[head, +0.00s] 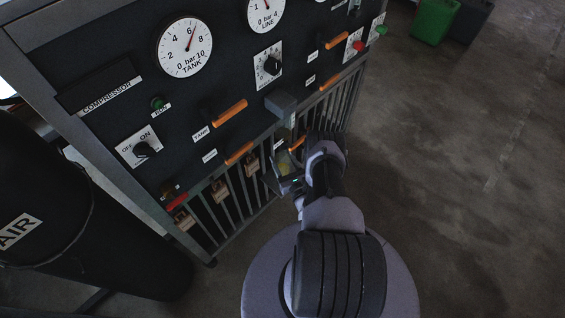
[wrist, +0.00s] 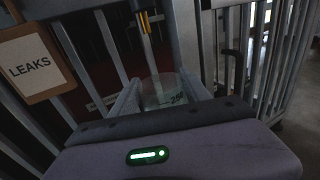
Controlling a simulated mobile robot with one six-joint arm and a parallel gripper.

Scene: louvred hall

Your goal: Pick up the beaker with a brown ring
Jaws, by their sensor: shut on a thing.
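A clear beaker (wrist: 158,86) with a green "250" mark shows in the wrist view, between the two pale fingers of my gripper (wrist: 160,95). My gripper is shut on it. No brown ring can be made out on the part that shows; its lower part is hidden behind the dark edge of my gripper. In the head view my gripper (head: 287,180) is close in front of the lower barred part of the compressor panel, and the beaker is too small and dark there to tell clearly.
The compressor panel (head: 225,105) carries gauges, knobs and orange handles above a barred grille (head: 240,190) hung with several tags. A "LEAKS" tag (wrist: 33,68) hangs left of the beaker. A black air cylinder (head: 60,230) stands at left.

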